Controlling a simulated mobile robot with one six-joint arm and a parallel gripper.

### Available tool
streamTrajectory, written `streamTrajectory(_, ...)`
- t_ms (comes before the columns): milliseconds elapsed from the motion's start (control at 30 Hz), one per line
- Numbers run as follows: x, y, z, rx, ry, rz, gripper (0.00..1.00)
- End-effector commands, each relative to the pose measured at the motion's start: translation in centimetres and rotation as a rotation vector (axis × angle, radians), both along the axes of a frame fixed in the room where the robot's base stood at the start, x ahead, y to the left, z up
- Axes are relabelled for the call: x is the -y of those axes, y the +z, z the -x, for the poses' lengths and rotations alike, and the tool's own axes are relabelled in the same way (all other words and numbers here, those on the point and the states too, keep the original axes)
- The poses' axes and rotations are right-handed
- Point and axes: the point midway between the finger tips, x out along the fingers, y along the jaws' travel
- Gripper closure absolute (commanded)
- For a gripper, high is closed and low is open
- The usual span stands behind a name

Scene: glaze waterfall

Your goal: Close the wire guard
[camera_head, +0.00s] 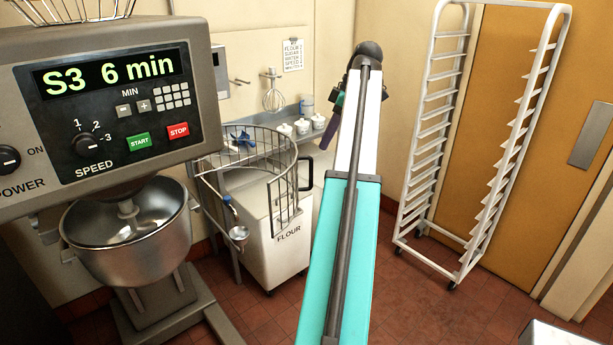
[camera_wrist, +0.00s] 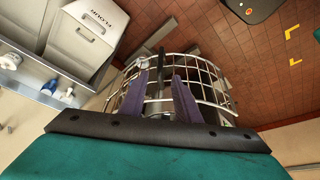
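The wire guard (camera_head: 262,143) is a curved cage of metal bars. It stands swung out to the right of the mixer bowl (camera_head: 125,228), leaving the bowl's front uncovered. A black handle (camera_head: 305,173) sits on its right end. My gripper (camera_head: 333,118) is mostly hidden behind my arm, with a purple finger showing up and right of the handle. In the wrist view the two purple fingers of my gripper (camera_wrist: 160,80) are apart. A dark upright bar, apparently the handle, shows between them, and the guard (camera_wrist: 208,80) spreads behind. I cannot tell whether they touch.
The mixer control panel (camera_head: 110,103) reads "S3 6 min". A white flour bin (camera_head: 278,250) stands below the guard. A shelf with small jars (camera_head: 302,127) is behind. A white rack (camera_head: 428,140) stands at right before an orange door. Red tiled floor lies between.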

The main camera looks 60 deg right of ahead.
Motion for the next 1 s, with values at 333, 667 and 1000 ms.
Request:
streamTrajectory(333,0.0,-1.2,-0.2,0.000,-0.002,0.000,0.70)
streamTrajectory(667,-0.3,-3.0,-0.9,0.000,-0.003,0.000,0.70)
streamTrajectory(1000,-1.0,-6.9,-2.5,-0.001,-0.003,-0.003,0.70)
